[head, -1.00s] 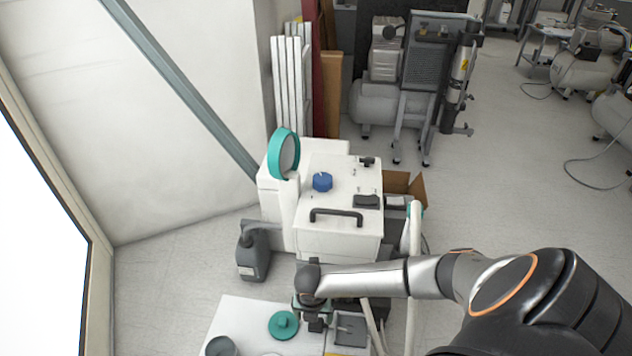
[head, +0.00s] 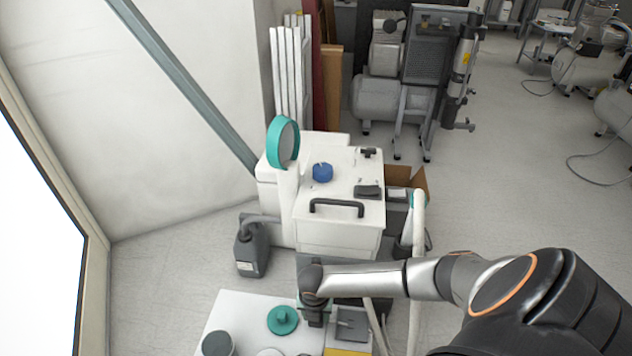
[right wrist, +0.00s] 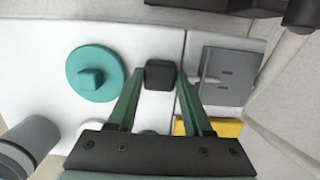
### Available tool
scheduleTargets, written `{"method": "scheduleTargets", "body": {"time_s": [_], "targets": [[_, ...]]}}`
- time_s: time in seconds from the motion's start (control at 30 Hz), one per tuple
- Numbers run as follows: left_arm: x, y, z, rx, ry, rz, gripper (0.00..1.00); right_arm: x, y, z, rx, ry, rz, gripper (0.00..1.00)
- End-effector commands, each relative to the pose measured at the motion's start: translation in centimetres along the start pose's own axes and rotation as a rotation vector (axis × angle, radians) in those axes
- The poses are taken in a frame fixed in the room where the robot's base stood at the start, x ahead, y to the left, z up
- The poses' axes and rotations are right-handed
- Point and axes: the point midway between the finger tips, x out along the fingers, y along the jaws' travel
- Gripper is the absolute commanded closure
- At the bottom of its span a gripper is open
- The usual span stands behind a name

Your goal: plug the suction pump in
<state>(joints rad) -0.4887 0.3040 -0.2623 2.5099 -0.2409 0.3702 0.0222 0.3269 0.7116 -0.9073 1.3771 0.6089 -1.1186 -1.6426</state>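A small black block (right wrist: 160,75), apparently the plug, sits between the green fingertips of my right gripper (right wrist: 160,73). The fingers look closed against its two sides. A grey square socket plate (right wrist: 228,77) with two slots lies just right of the block, apart from it; it also shows in the head view (head: 352,324). My right gripper (head: 313,312) is over the white table, partly hidden by its own wrist. A white wheeled-looking unit (head: 338,236) with a black handle stands behind; I cannot tell whether it is the suction pump. My left gripper is not in view.
The white table (head: 240,318) holds a teal lidded disc (head: 283,320), a grey cup (head: 217,344) and a yellow piece (head: 348,352). A grey canister (head: 252,250) stands on the floor at left.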

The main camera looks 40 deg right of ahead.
Motion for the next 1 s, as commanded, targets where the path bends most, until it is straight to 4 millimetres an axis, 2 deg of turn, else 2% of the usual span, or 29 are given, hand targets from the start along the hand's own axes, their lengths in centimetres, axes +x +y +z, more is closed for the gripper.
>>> {"method": "scheduleTargets", "body": {"time_s": [0.03, 0.4, 0.43, 0.63, 0.73, 1.0], "targets": [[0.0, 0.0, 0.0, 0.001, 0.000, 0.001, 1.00, 0.0, 0.0, 0.0, 0.000, 0.000, 0.000, 0.57], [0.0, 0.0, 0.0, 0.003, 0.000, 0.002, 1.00, 0.0, 0.0, 0.0, 0.000, 0.000, 0.000, 0.98], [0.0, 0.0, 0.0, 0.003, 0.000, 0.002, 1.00, 0.0, 0.0, 0.0, 0.000, 0.000, 0.000, 1.00], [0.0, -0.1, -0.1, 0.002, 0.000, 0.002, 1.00, -0.1, 0.0, 0.1, 0.000, -0.001, 0.000, 1.00], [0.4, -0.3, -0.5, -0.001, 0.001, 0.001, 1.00, -0.9, 0.0, 0.2, 0.000, -0.001, 0.000, 1.00], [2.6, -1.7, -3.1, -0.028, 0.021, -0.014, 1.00, -6.1, 0.0, 1.0, -0.001, -0.002, 0.000, 1.00]]}}
